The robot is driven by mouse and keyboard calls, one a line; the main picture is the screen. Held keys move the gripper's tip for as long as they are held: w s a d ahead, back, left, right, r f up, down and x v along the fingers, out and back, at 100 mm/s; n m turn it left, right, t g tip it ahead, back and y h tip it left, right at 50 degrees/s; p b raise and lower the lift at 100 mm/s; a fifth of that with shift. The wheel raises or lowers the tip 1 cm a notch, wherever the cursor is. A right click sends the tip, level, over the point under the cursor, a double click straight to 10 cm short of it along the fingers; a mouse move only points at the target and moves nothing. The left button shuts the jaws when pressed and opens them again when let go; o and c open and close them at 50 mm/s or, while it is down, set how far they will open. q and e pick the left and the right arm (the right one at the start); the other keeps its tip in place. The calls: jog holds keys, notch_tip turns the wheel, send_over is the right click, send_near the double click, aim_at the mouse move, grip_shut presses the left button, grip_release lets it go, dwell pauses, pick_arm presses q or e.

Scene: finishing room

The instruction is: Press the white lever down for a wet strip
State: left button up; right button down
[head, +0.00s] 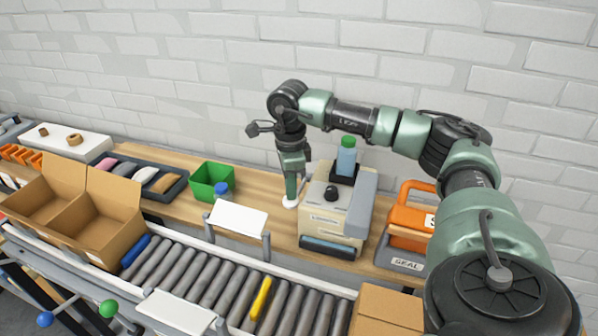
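The tape machine (325,222) is a beige box with grey sides on the wooden bench, with a blue bottle with a green cap (346,157) at its back. A white round knob (290,203), which looks like the end of the white lever, sits at the machine's left side. My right gripper (291,193) points straight down over this knob. Its fingers look together, and the tips touch or nearly touch the knob; I cannot tell which. The rest of the lever is hidden. My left gripper is not in view.
An orange sealer (407,222) stands right of the machine. A white panel (238,218) stands in front, before the roller conveyor (215,283). An open carton (75,212) is at left.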

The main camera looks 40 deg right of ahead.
jog(key=shift+a+f, duration=0.15)
jog(key=shift+f, duration=0.35)
jog(key=shift+s+a+f+b, duration=0.1)
jog(key=shift+a+f+b, duration=0.05)
jog(key=shift+f+b, duration=0.25)
jog(key=shift+f, duration=0.1)
dwell(0.4)
jog(key=shift+s+a+f+b, duration=0.25)
jog(key=shift+a+b, duration=0.1)
jog(key=shift+a, duration=0.1)
